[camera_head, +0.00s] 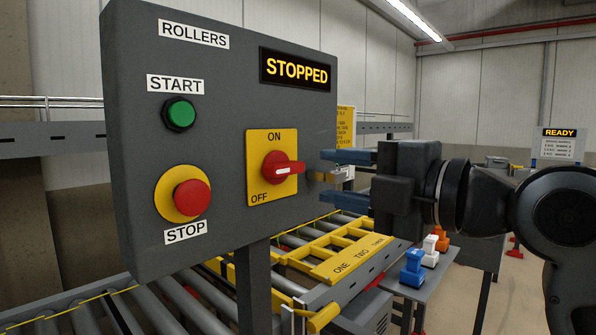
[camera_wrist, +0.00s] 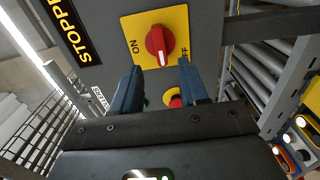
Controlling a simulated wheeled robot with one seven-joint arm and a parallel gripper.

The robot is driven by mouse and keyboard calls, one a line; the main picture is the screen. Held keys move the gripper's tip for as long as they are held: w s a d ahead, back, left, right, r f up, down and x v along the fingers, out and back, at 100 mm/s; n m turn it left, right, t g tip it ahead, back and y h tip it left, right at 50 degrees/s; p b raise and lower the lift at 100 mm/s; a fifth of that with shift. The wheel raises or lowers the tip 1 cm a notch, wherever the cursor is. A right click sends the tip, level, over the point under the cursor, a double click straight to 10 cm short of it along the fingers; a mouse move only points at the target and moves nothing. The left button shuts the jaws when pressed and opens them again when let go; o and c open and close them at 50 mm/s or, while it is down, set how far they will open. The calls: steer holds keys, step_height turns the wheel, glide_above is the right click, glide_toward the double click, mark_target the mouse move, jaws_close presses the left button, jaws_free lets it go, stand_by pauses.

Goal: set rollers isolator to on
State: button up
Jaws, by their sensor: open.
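The rollers isolator is a red rotary knob (camera_head: 276,168) on a yellow plate (camera_head: 257,150) marked ON at the top and OFF at the lower left. Its white-marked handle points right in the head view, at neither label. The knob (camera_wrist: 157,42) also shows in the wrist view, with the handle pointing down between the labels. My gripper (camera_head: 324,175) is open and empty, to the right of the knob and apart from it. In the wrist view its blue fingers (camera_wrist: 160,72) stand either side of the handle's line, short of the knob.
The grey panel (camera_head: 220,110) carries a green START button (camera_head: 180,113), a red STOP button (camera_head: 192,197) and a display reading STOPPED (camera_head: 296,69). Roller conveyors (camera_head: 160,305) run below. A small shelf with coloured pieces (camera_head: 412,265) is below my arm.

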mark_target(291, 170)
steer(key=shift+p+x, duration=1)
steer(key=shift+x, duration=2.6)
jaws_close()
